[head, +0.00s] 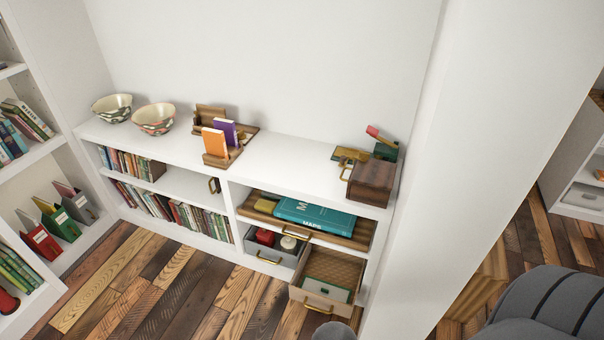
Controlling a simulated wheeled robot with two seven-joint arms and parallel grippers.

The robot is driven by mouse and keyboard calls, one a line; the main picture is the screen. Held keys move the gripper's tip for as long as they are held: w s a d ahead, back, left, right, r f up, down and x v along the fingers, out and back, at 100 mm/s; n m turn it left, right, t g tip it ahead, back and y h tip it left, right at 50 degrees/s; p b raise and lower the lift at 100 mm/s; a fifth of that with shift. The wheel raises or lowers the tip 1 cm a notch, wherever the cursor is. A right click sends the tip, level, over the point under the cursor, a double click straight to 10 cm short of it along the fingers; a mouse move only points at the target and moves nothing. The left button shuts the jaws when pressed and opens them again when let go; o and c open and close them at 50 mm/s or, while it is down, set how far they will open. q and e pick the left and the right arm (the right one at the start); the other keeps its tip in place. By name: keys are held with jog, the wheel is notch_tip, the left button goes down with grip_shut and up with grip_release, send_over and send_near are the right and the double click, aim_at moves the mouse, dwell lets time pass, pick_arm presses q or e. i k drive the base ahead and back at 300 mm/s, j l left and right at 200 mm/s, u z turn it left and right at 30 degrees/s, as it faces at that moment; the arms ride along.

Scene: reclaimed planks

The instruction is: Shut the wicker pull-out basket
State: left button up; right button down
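The wicker pull-out basket (332,270) is at the lower right of the low white shelf unit. It is pulled out toward the room, and its woven inside shows. A brass handle (317,309) is on its front. A green and white flat item (326,290) lies inside it near the front. Neither of my grippers shows in the head view, so nothing of mine is seen touching the basket.
A grey drawer (258,256) with red and white items stands partly out left of the basket. Above is a wooden tray (361,234) with a teal book (315,216). A white wall column (440,200) stands close on the right. Plank floor (190,300) in front is clear.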

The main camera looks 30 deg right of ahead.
aim_at(326, 263)
jog(key=k+j+z, duration=0.1)
jog(key=z, duration=1)
jog(key=k+j, duration=0.05)
jog(key=j, duration=0.05)
